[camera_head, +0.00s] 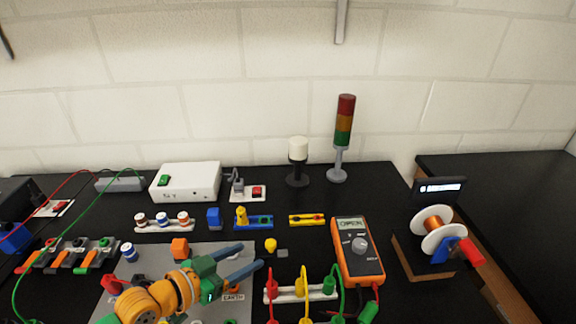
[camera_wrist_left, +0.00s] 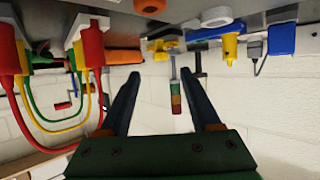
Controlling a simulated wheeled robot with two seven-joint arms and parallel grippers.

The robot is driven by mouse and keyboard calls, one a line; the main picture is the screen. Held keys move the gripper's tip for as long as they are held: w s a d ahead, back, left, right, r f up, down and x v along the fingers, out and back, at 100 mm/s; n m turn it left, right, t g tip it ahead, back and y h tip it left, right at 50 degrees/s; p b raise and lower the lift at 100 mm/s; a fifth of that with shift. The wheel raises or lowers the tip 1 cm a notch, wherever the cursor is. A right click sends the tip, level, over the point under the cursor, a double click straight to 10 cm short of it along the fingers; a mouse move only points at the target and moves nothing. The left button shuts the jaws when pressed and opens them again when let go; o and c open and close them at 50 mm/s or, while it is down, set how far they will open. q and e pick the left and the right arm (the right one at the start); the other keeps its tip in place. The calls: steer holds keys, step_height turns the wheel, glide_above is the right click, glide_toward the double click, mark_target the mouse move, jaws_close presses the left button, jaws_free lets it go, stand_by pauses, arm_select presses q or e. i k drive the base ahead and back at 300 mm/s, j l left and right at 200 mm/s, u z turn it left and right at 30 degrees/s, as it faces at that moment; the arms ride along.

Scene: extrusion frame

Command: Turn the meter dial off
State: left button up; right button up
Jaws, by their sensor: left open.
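The multimeter (camera_head: 376,267) has an orange rim, a dark face and a lit display that seems to read "OPEN". It lies on the black bench right of centre. Its round grey dial (camera_head: 360,245) is uncovered in the head view; its exact pointer setting is too small to read. My left gripper (camera_head: 252,257) is open and empty, left of the meter and apart from it, with its blue fingers pointing right. In the left wrist view the open fingers (camera_wrist_left: 160,78) have nothing between them nearby. An orange edge there looks like the meter's; the dial does not show.
A terminal block (camera_head: 301,293) with red, yellow and green plugs and leads stands between gripper and meter. A wire spool (camera_head: 438,232) is right of the meter. A signal tower (camera_head: 344,130) and white lamp (camera_head: 298,150) stand behind.

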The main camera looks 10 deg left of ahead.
mark_target(359, 246)
steer(key=k, duration=1)
